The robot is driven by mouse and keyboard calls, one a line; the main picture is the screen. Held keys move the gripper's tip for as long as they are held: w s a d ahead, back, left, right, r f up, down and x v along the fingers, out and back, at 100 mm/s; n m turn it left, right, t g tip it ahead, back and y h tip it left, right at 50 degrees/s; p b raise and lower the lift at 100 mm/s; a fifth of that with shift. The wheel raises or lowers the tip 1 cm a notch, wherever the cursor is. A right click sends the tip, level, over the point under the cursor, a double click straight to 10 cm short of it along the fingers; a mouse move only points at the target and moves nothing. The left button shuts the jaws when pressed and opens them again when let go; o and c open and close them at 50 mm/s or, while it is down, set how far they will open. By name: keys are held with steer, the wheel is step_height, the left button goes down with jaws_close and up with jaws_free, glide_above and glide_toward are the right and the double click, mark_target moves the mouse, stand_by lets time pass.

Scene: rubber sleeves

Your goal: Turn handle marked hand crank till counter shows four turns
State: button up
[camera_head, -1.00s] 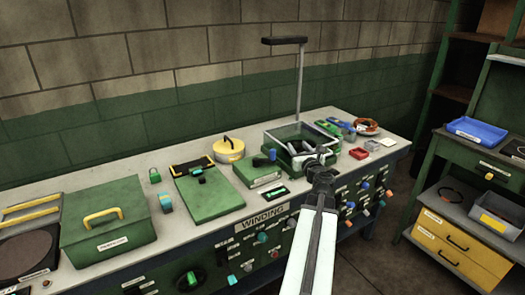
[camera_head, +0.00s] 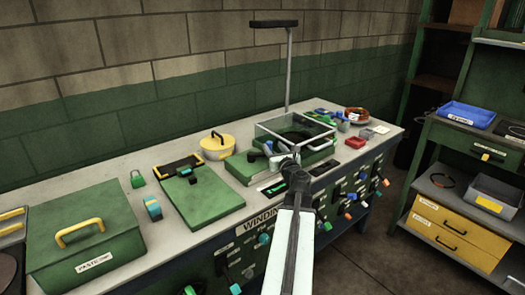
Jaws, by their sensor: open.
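A green winding machine (camera_head: 244,170) with a clear box guard (camera_head: 262,127) stands on the bench behind my gripper (camera_head: 287,165). My gripper is open and empty, in front of the guard's near side. I cannot tell whether it touches the guard. A small dark-blue knob (camera_head: 253,155) sits at the machine's left side; it may be the crank handle, but no "hand crank" marking is legible. A dark panel with a small green display (camera_head: 272,188) lies in front of the machine; it may be the counter, and its figures are too small to read.
The bench front is labelled "WINDING" (camera_head: 257,222) and carries several knobs and levers. A green board (camera_head: 205,200), a yellow-lidded pot (camera_head: 217,146) and a green paste box (camera_head: 85,235) stand to the left. A lamp post (camera_head: 288,70) rises behind. A red box (camera_head: 355,142) lies right.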

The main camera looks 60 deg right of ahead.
steer(key=shift+f, duration=0.7)
steer(key=shift+w+d+r, duration=0.1)
steer(key=shift+w, duration=0.15)
steer(key=x, duration=0.7)
steer(key=shift+w+d, duration=0.1)
steer(key=shift+w, duration=0.15)
jaws_close()
steer(key=shift+s, duration=0.1)
stand_by(0.4)
